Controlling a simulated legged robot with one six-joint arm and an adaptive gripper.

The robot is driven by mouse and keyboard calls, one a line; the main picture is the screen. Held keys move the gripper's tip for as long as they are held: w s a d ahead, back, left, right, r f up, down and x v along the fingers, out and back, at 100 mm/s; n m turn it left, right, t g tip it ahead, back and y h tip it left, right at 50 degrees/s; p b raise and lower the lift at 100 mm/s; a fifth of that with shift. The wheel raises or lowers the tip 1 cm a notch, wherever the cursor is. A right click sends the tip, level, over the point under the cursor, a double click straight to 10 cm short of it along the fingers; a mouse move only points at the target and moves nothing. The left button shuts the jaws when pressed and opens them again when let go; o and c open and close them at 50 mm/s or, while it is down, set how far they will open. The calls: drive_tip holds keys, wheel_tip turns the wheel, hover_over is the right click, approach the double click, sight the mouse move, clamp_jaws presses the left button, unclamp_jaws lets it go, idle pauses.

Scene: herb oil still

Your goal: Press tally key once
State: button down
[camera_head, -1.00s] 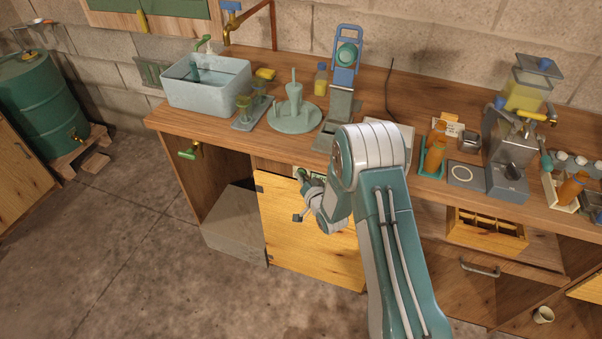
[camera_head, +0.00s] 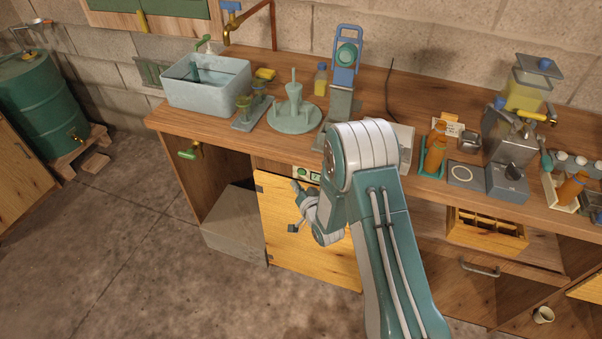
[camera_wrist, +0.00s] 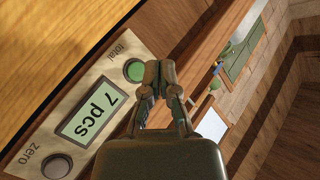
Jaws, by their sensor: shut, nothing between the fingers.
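The tally counter is a pale panel (camera_wrist: 95,105) under the front edge of the worktop, filling the left of the wrist view and tilted there. Its display (camera_wrist: 89,115) reads "7 pcs". A green round key (camera_wrist: 134,69) sits beside the word "total". A dark grey round key (camera_wrist: 57,166) sits beside the word "zero". My gripper (camera_wrist: 160,72) is shut and empty, its tips just right of the green key in the wrist view. I cannot tell whether they touch it. The panel (camera_head: 306,174) shows partly in the head view behind my arm.
A yellow wooden cabinet door (camera_head: 278,235) lies below the panel. The wooden worktop (camera_head: 220,122) above carries a sink basin (camera_head: 207,88), a green round stand (camera_head: 294,115) and a grey machine (camera_head: 508,150).

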drive_tip(key=s, duration=0.1)
drive_tip(key=s+a, duration=0.1)
drive_tip(key=shift+s, duration=0.3)
idle(0.6)
drive_tip(key=s+d+r+g+h, duration=0.1)
drive_tip(key=s+d+r+h, duration=0.1)
drive_tip(key=d+r, duration=0.35)
drive_tip(key=s+d+r+n+g+h, duration=0.1)
drive_tip(key=d+r+g+h, duration=0.1)
drive_tip(key=r, duration=0.7)
drive_tip(key=s+d+r+g+h, duration=0.1)
drive_tip(key=s+d+r, duration=0.1)
drive_tip(key=d+r, duration=0.35)
drive_tip(key=s+d+r+g, duration=0.1)
drive_tip(key=s+r, duration=0.2)
drive_tip(key=s, duration=0.6)
drive_tip(key=s+d+r+g+h, duration=0.1)
drive_tip(key=s+d+r+g, duration=0.1)
drive_tip(key=s, duration=0.7)
drive_tip(key=s+d+r+n+g+h, duration=0.1)
drive_tip(key=s+r+g, duration=0.1)
drive_tip(key=s+r, duration=0.3)
drive_tip(key=s, duration=0.4)
drive_tip(key=shift+d, duration=0.15)
